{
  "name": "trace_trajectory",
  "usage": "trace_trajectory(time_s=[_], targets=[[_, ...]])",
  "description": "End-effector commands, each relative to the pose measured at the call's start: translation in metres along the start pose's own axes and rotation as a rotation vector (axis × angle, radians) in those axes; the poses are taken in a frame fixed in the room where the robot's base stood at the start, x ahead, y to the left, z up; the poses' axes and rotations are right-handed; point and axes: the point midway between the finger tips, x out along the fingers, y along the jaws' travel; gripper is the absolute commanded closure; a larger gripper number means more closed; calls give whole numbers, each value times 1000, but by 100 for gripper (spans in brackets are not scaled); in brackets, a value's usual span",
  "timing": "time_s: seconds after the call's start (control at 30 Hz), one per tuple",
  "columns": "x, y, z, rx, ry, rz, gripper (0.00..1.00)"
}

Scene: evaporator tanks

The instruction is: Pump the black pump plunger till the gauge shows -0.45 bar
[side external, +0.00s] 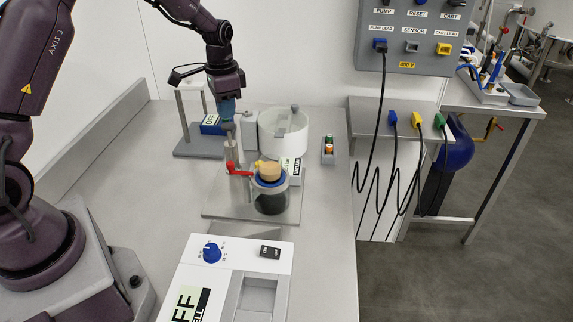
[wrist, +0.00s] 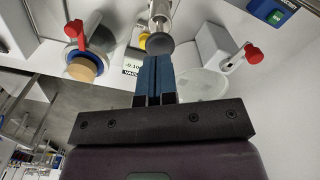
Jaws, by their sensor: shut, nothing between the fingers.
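My gripper (side external: 228,112) has its blue fingers together with nothing between them and points down. The dark round knob of the pump plunger (wrist: 160,44) lies right at the fingertips (wrist: 154,60) in the wrist view; I cannot tell whether they touch. In the side view the fingers largely hide the knob, and the pale pump body (side external: 230,153) stands upright below them. The gauge display (wrist: 133,66), above a VACUUM label, appears to read -0.10 in the wrist view, partly beside the fingers.
A corked jar (side external: 271,200) stands in front of the pump, with a red lever (side external: 239,168) beside it. A white round vessel (side external: 284,134) stands behind right.

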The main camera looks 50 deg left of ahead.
Motion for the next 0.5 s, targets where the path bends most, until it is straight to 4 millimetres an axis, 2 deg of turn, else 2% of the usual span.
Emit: trace_trajectory(time_s=[0.17,0.5], targets=[[1,0,0,0,0,0,100],[16,0,0,0,-1,1,100]])
